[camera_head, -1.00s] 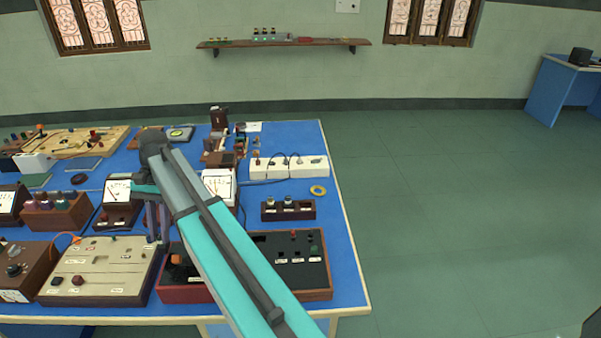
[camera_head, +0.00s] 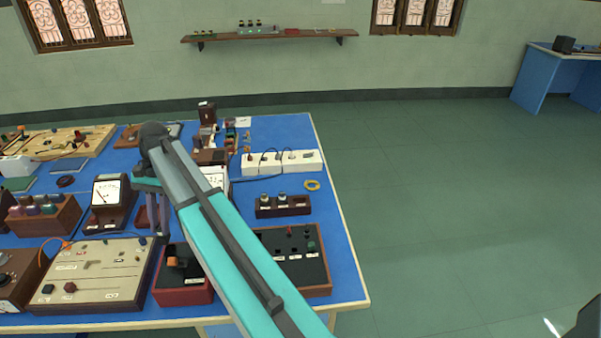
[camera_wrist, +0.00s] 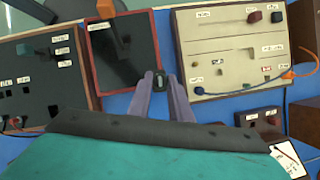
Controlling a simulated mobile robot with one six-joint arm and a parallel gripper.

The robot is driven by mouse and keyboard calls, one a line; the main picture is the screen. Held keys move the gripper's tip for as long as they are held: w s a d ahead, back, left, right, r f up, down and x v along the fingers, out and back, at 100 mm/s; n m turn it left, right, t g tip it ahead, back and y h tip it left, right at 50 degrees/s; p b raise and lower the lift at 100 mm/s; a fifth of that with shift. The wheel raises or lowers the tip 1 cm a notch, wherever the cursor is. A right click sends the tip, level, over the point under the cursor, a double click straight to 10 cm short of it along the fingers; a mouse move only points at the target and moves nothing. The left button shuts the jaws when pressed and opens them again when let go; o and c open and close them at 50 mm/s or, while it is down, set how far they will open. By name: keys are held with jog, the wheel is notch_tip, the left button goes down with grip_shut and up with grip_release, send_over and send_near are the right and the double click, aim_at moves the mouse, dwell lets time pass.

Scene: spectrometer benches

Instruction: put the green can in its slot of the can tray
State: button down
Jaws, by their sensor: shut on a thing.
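My gripper (camera_head: 158,228) hangs over the bench between the cream board and the red-edged box. In the wrist view my gripper (camera_wrist: 160,78) has its two grey-purple fingers shut on a small dark can with a pale ring on top, taken to be the green can (camera_wrist: 159,82). The can is hard to make out in the head view. The can tray (camera_head: 283,211) appears to be the small dark brown block to the right of my arm. Two pale-topped cans stand in its left and middle places; its right place shows no standing can.
The cream board (camera_head: 95,275), red-edged box (camera_head: 183,296) and dark knob panel (camera_head: 300,265) line the bench's front. A meter (camera_head: 108,200) and bottle rack (camera_head: 42,222) stand left. A white power strip (camera_head: 290,163) and yellow ring (camera_head: 312,185) lie near the tray.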

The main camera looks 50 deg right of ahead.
jog(key=s+d+m+t+p, duration=0.3)
jog(key=d+m, duration=0.6)
jog(key=d, duration=1.3)
jog(key=s+d+m+t+p, duration=0.1)
jog(key=s+d+m, duration=0.2)
jog(key=d, duration=0.4)
jog(key=s+d+m+t+p, duration=0.1)
jog(key=s+d+m, duration=0.1)
jog(key=s+d, duration=0.2)
jog(key=s+d+m+t+h+p, duration=0.1)
jog(key=s+d+m, duration=0.2)
jog(key=d, duration=0.8)
jog(key=shift+s+m, duration=0.3)
jog(key=shift+f, duration=0.15)
jog(key=shift+f+b, duration=1.65)
jog(key=shift+f, duration=0.45)
jog(key=shift+f+b, duration=0.3)
jog(key=shift+f, duration=0.8)
jog(key=shift+f, duration=0.15)
jog(key=c, duration=1.5)
grip_release()
jog(key=shift+c, duration=0.2)
